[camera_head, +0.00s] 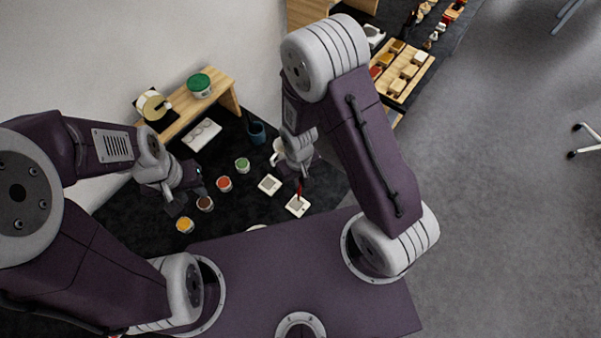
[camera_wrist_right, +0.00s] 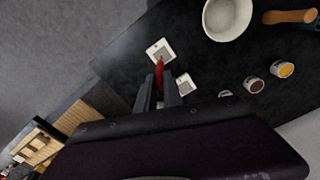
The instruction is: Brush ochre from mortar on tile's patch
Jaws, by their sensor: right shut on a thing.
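My right gripper (camera_head: 300,177) is shut on a red brush (camera_wrist_right: 160,72). The brush points down at a white tile (camera_head: 291,208) with a grey patch, also in the wrist view (camera_wrist_right: 151,48). Its tip is at or just above the patch; contact cannot be told, and no ochre shows there. A white bowl (camera_wrist_right: 227,32), likely the mortar, stands apart from the tile; only its rim (camera_head: 257,227) shows in the head view, and its contents are not clear. My left gripper (camera_head: 176,204) hangs near the paint pots; its jaw opening is unclear.
A second tile (camera_head: 263,182) lies close by. Pots of yellow (camera_head: 185,226), brown (camera_head: 205,204), red (camera_head: 224,184) and green (camera_head: 242,165) stand in a row. A wooden-handled thing (camera_wrist_right: 290,16) is near the bowl. A wooden shelf (camera_head: 222,86) stands behind.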

